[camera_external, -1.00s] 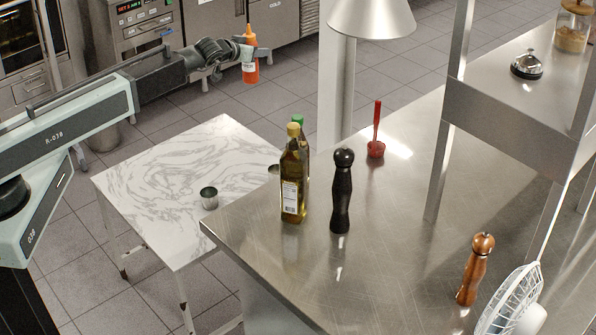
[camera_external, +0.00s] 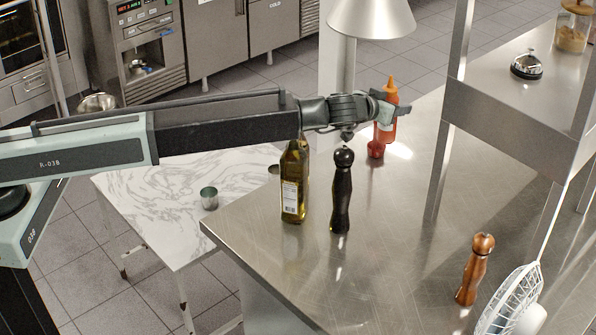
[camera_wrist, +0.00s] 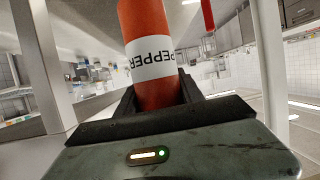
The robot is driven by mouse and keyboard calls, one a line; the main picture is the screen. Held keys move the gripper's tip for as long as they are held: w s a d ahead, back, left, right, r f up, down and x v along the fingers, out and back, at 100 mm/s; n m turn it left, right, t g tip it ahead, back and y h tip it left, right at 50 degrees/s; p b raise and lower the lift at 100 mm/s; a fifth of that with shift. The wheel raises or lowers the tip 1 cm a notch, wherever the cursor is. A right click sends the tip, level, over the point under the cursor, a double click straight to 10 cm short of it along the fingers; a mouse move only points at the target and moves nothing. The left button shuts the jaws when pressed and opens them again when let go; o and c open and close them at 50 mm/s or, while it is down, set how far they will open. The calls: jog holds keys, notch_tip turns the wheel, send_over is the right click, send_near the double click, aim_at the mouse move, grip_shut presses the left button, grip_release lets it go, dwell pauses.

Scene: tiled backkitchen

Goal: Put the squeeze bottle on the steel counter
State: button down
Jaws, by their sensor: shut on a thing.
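The squeeze bottle (camera_external: 387,128) is red-orange with an orange nozzle and a white label, and it is upright in my gripper (camera_external: 388,108). In the wrist view the bottle (camera_wrist: 150,88) stands between the jaws, its label reading "PEPPER". My gripper (camera_wrist: 160,95) is shut on it. The bottle's middle is partly covered by my gripper.
A black pepper mill (camera_external: 341,195) and an oil bottle (camera_external: 293,185) stand under my arm near the counter's left edge. A lamp (camera_external: 372,18) hangs behind. A steel shelf (camera_external: 510,125) rises right. The counter's middle is clear.

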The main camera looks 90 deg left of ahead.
jog(key=w+d+f+b, duration=0.1)
jog(key=w+d+b, duration=0.1)
jog(key=w+d, duration=0.4)
jog(key=s+d+f+g+b, duration=0.1)
jog(key=s+d+f+b, duration=0.1)
jog(key=d+f+b, duration=0.2)
notch_tip(320, 180, down, 4)
jog(key=b, duration=0.3)
jog(key=shift+s+f+n, duration=0.15)
jog(key=shift+s+n, duration=0.05)
jog(key=shift+n, duration=0.2)
notch_tip(320, 180, down, 10)
jog(key=b, duration=1)
jog(key=shift+a+f, duration=0.1)
jog(key=shift+r, duration=0.3)
jog(key=shift+f, duration=0.15)
jog(key=c, duration=1.1)
grip_release()
jog(key=o, duration=0.4)
jog(key=shift+c, duration=0.2)
